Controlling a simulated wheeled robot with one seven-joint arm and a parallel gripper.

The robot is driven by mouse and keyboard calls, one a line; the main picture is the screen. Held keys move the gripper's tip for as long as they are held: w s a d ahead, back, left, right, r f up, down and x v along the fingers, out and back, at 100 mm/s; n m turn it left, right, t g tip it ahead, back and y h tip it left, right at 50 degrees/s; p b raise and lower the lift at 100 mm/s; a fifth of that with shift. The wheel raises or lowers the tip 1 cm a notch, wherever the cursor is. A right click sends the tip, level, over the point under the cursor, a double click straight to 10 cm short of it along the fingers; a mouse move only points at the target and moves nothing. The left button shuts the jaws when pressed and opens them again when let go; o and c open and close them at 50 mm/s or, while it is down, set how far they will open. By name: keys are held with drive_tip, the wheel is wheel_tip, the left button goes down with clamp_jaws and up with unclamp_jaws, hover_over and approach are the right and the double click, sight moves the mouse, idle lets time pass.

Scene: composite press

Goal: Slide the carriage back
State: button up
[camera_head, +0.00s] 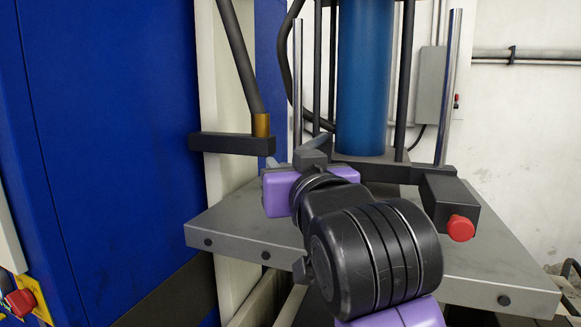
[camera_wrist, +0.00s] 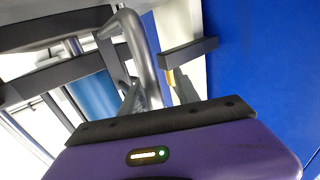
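In the wrist view a grey bent tubular handle (camera_wrist: 139,45) runs down between the two fingers of my gripper (camera_wrist: 158,84). The fingers stand apart; the handle lies close to the left finger, with a gap to the right one. I cannot tell if it touches the left finger. In the head view my purple gripper (camera_head: 312,158) is over the grey press plate (camera_head: 225,236), and my wrist hides much of it. A short piece of the handle (camera_head: 316,142) shows behind the gripper. The carriage seems to be the dark frame (camera_head: 381,171) behind it; its extent is partly hidden.
A blue cylinder (camera_head: 364,80) stands between dark rods behind the gripper. A dark horizontal bar (camera_head: 230,144) juts out at left, near the gripper. A dark box with a red button (camera_head: 461,228) is at right. A blue cabinet (camera_head: 100,150) fills the left side.

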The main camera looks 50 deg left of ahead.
drive_tip(key=b+v, duration=0.2)
drive_tip(key=v, duration=0.5)
drive_tip(key=shift+s+d, duration=0.15)
drive_tip(key=shift+d, duration=0.2)
